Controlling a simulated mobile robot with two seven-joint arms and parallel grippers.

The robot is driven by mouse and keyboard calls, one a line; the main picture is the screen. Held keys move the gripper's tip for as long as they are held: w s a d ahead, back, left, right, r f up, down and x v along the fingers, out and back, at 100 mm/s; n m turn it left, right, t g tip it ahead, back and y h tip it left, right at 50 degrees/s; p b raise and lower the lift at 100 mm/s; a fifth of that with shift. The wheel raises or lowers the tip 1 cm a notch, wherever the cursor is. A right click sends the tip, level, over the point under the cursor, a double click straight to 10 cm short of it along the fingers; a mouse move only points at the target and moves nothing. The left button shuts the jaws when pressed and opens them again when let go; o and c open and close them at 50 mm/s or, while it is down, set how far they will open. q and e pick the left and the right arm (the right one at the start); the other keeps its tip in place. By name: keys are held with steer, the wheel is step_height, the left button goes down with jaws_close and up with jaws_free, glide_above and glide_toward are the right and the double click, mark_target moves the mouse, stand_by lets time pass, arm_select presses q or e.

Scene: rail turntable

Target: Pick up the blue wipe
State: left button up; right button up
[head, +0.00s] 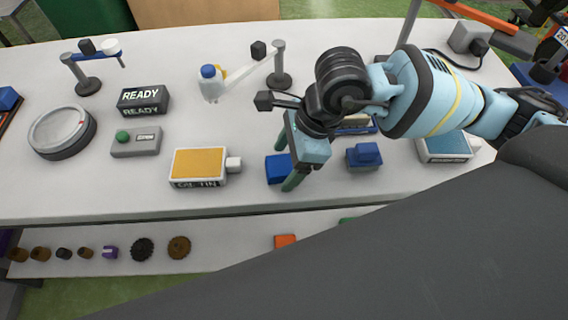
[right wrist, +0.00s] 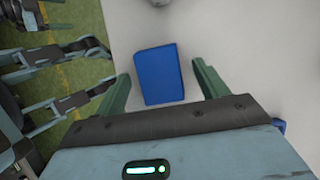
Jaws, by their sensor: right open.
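The blue wipe (head: 277,169) lies flat on the white tabletop near its front edge, just right of the yellow-topped tin. In the head view my right gripper partly covers it. In the right wrist view it shows whole as a blue rectangle (right wrist: 160,75). My right gripper (head: 287,161) is open and points down over the wipe. In the right wrist view its green fingers (right wrist: 161,79) appear on either side of the wipe, with gaps and nothing held. I cannot tell the exact height above it. My left gripper does not show in the head view.
A yellow-topped tin (head: 198,164) stands left of the wipe, and a blue block-like object (head: 364,157) right of it. A white bottle with blue cap (head: 211,84) and a READY sign (head: 144,100) stand behind. A lower shelf (head: 215,256) holds small parts.

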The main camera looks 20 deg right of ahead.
mark_target(275, 165)
steer(key=c, duration=1)
steer(key=shift+c, duration=0.2)
steer(key=shift+r, duration=0.45)
step_height(275, 165, up, 3)
steer(key=shift+a+f, duration=0.1)
steer(key=shift+a, duration=0.05)
steer(key=s+a+b, duration=0.1)
steer(key=s+a, duration=0.3)
steer(key=a, duration=0.2)
steer(key=s+a+r, duration=0.1)
steer(key=s+a, duration=0.3)
steer(key=a, duration=0.3)
steer(key=shift+a+r+b, duration=0.2)
steer(key=shift+a+b, duration=0.05)
steer(key=shift+b, duration=0.15)
